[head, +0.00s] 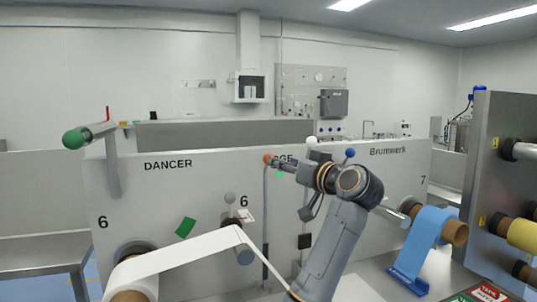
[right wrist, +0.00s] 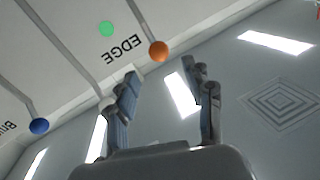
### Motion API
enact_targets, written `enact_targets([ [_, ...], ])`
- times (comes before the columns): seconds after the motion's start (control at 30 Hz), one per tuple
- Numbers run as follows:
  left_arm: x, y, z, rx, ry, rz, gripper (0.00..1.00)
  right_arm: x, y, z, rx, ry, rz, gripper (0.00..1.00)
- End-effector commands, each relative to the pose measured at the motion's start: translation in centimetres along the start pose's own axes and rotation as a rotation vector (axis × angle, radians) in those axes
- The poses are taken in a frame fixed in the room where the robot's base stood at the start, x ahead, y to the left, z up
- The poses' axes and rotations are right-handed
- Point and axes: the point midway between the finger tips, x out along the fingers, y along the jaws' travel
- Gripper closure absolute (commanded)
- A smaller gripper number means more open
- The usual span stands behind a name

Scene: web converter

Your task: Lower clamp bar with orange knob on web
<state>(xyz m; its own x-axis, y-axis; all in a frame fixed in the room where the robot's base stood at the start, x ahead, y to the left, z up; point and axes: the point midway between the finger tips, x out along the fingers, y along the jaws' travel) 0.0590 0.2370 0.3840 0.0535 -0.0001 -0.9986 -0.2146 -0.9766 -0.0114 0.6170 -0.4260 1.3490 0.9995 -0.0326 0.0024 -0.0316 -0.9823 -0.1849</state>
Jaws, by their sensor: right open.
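The orange knob (head: 267,158) sits at the top of a thin upright bar (head: 265,200) on the grey machine panel, beside the partly hidden EDGE lettering. In the right wrist view the orange knob (right wrist: 158,50) lies just beyond the fingertips, with its bar running up and left. My right gripper (head: 284,162) is close to the right of the knob; in the wrist view it (right wrist: 166,74) is open, with nothing between its fingers. The white web (head: 185,258) runs over rollers at lower left and down past the bar. My left gripper is not in view.
A green-knobbed arm (head: 75,139) is at far left. A blue roll (head: 428,240) is at right. My right arm covers part of the panel.

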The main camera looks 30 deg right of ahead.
Motion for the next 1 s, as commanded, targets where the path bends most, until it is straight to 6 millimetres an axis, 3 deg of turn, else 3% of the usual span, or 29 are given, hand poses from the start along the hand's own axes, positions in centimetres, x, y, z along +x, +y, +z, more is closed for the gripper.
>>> enact_targets([
  [0.13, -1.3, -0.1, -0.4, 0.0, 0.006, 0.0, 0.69, 3.3, -0.2, -0.3, 0.003, -0.002, -0.004, 0.48],
  [0.4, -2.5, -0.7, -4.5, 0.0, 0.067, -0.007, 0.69, 7.2, 0.0, -0.2, 0.001, -0.001, -0.002, 0.48],
  [0.8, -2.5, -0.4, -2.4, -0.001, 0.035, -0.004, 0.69, 8.1, 0.0, 0.0, 0.0, 0.001, 0.0, 0.48],
  [0.87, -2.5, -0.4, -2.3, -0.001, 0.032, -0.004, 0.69, 8.1, 0.0, 0.0, 0.0, 0.001, 0.0, 0.56],
  [1.0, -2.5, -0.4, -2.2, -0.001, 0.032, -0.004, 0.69, 8.0, 0.0, 0.0, 0.0, 0.0, 0.0, 0.85],
])
